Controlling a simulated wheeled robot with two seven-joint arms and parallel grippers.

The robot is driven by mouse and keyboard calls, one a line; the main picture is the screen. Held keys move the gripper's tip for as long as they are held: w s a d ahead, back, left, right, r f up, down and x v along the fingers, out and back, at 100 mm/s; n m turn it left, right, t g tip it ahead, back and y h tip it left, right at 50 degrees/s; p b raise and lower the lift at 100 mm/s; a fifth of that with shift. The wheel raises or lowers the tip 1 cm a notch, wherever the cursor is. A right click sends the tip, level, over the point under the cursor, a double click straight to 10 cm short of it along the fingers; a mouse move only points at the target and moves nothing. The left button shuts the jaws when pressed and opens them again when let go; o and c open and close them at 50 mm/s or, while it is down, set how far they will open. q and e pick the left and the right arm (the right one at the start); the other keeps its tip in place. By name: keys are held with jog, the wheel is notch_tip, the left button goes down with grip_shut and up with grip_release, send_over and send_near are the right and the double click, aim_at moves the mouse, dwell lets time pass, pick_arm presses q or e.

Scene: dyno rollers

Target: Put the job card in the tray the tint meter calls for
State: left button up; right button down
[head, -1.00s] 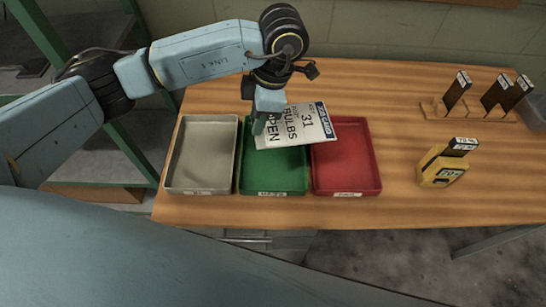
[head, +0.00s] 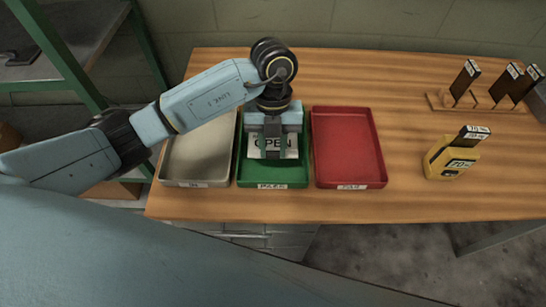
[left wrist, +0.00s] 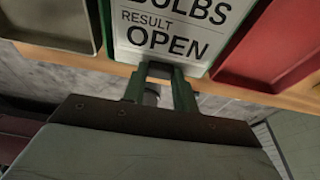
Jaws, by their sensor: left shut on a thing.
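In the left wrist view the card (left wrist: 170,38) shows "RESULT OPEN". My left gripper (head: 268,152) is shut on the card's edge; I cannot tell whether the card touches the tray floor. The grey tray (head: 198,160) is left of the green one, the red tray (head: 347,148) right of it. Each has a front label too small to read surely. The yellow tint meter (head: 449,158) stands to the right, its display seeming to read 70. My right gripper is out of view.
A wooden rack (head: 473,101) with several dark tint samples stands at the back right. A dark sample (head: 473,134) is in the meter's slot. The table (head: 405,120) is clear between the red tray and the meter. Green shelving stands at the left.

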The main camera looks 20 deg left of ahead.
aim_at(273, 173)
pick_arm(q)
jog(key=x, duration=0.3)
jog(key=w+b+x, duration=0.1)
jog(key=x, duration=0.2)
jog(key=shift+w+a+f, duration=0.1)
jog(key=shift+a+f, duration=0.1)
jog(key=shift+f, duration=0.45)
jog(key=o, duration=0.8)
jog(key=shift+o, duration=0.2)
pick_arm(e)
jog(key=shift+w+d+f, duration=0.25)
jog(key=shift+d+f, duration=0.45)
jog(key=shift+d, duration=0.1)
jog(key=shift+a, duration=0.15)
pick_arm(q)
jog(key=p+v, duration=0.1)
jog(key=v, duration=1.1)
jog(key=shift+w+p, duration=0.15)
jog(key=shift+p, duration=0.2)
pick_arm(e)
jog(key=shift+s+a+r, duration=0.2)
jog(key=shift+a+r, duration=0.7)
